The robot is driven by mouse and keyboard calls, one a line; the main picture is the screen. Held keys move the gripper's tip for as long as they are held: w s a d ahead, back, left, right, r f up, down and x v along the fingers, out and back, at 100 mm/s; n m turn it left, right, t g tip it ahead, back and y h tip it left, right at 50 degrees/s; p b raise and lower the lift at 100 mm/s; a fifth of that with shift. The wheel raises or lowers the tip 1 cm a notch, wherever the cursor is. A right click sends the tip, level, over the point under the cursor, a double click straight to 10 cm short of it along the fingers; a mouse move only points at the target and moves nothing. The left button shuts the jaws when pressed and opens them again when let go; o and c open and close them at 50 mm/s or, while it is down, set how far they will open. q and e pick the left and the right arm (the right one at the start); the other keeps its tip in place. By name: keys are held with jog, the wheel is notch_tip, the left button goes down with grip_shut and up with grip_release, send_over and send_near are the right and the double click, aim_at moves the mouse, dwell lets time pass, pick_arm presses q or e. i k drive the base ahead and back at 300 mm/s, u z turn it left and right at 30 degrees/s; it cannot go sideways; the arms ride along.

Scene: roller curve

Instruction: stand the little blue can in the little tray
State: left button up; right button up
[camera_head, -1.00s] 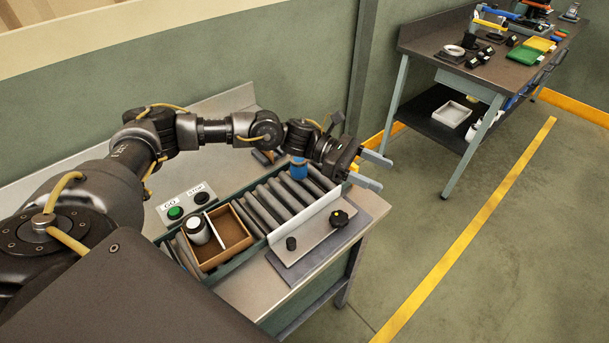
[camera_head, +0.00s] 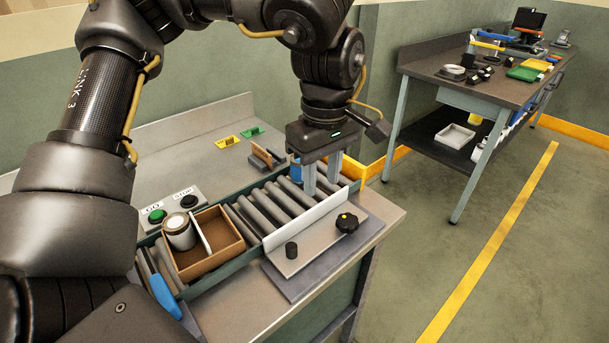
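The little blue can (camera_head: 295,169) stands at the far end of the roller track, partly hidden behind a finger of my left gripper. My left gripper (camera_head: 322,188) points down over the rollers with its two fingers apart. The can shows just left of the nearer finger; I cannot tell whether they touch. The little tray (camera_head: 222,259) is a brown box with a pale divider, on the near part of the rollers. A white-and-grey can (camera_head: 180,233) stands in its left compartment; the right compartment is empty. My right gripper is not in view.
A white guide plate with a black knob (camera_head: 347,223) borders the rollers (camera_head: 268,208) on the right. A GO/STOP button box (camera_head: 172,207) stands left of the tray. A blue-handled item (camera_head: 164,294) lies at the near end. Yellow (camera_head: 228,142) and green pieces lie behind.

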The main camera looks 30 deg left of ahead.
aim_at(223, 246)
jog(key=k, duration=0.5)
jog(key=z, duration=0.35)
jog(key=i, duration=0.75)
jog(key=u, duration=0.5)
jog(key=i, duration=0.7)
jog(key=u, duration=0.75)
